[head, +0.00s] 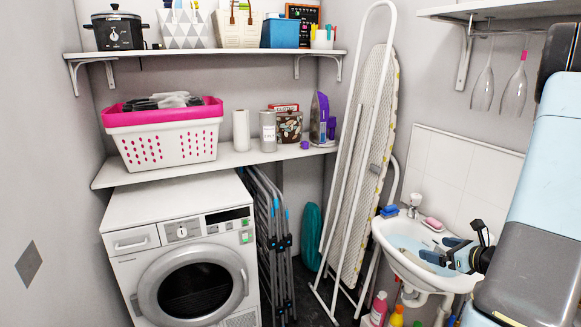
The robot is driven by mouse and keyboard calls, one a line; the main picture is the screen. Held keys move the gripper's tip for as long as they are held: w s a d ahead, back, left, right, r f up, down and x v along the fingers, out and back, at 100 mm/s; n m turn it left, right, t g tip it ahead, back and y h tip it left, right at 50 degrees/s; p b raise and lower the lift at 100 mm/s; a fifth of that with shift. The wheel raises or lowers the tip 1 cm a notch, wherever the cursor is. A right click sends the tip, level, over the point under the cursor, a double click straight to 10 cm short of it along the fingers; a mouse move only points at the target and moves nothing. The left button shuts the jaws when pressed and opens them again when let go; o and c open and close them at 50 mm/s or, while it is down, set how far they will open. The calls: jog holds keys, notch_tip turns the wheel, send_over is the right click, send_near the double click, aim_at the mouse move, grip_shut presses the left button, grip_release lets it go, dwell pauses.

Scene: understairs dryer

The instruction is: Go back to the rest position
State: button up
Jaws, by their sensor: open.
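My gripper (436,250) is at the right, over the white sink (391,254). Its two blue fingers are apart and point left, with nothing visible between them. My pale blue and grey arm fills the right edge and hides the wall and floor behind it. I cannot tell how high the fingers are above the basin.
A tap (414,204), a blue sponge (389,211) and a pink soap (432,224) are on the sink's back rim. An ironing board (371,165) leans left of it. A white dryer (182,250) stands at left. Wine glasses (514,92) hang above. Bottles (378,308) stand below.

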jog(key=s+a+r+n+g+y, duration=0.2)
jog(key=s+a+r+n+g, duration=0.15)
jog(key=a+r+n, duration=0.6)
jog(key=s+a+r+n+g+y, duration=0.2)
jog(key=a+r+n+g, duration=0.4)
jog(key=a, duration=0.6)
jog(key=s+a+r+n+t+h, duration=0.2)
jog(key=s+r+n+h, duration=0.6)
jog(key=s+n, duration=0.6)
jog(key=shift+s+a+r+n+h, duration=0.35)
jog(key=shift+r+n, duration=0.5)
jog(key=shift+r, duration=0.55)
jog(key=shift+w+t, duration=0.1)
jog(key=shift+t, duration=0.15)
